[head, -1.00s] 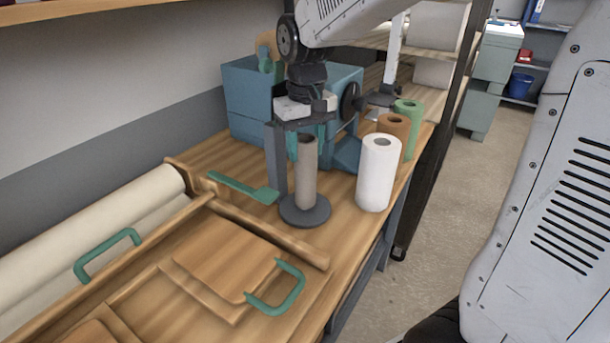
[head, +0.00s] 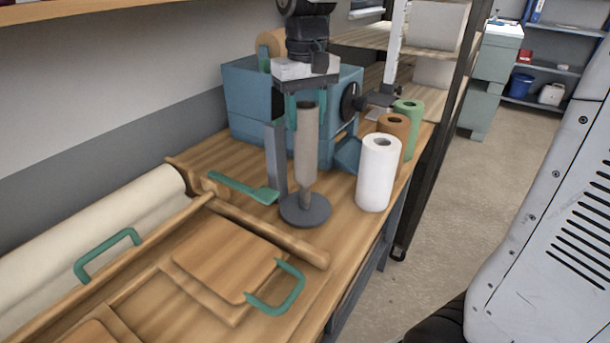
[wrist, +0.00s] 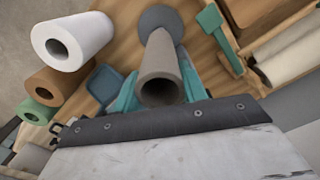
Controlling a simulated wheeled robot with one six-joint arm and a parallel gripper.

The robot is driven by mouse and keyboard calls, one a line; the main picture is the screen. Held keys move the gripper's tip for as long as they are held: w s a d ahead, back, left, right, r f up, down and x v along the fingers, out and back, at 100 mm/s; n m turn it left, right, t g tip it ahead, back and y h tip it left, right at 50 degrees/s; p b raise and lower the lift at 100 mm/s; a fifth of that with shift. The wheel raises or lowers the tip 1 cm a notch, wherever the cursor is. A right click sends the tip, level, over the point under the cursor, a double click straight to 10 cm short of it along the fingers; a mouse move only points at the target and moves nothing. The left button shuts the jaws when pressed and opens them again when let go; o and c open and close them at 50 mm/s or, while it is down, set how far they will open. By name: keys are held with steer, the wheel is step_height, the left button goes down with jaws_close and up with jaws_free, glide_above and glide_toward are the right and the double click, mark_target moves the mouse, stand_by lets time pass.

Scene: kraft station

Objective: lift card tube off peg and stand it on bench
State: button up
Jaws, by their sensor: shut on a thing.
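The grey-brown card tube (head: 306,148) is upright over the peg, raised so that its lower end is above the dark round base (head: 304,212). A short narrower piece of the peg (head: 307,191) shows under it; whether the peg still reaches inside the tube is hidden. My gripper (head: 306,112) is shut on the tube near its top, with teal fingers on either side. In the wrist view the tube's open end (wrist: 160,90) faces the camera between the fingers, with the round base (wrist: 160,18) beyond it.
White (head: 378,172), brown (head: 408,124) and green (head: 411,108) rolls stand right of the peg near the bench edge. A blue box (head: 250,88) is behind. Little bare bench (head: 340,192) shows between base and white roll.

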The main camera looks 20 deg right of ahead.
step_height(320, 180, up, 8)
steer(key=shift+r, duration=0.15)
stand_by(0.8)
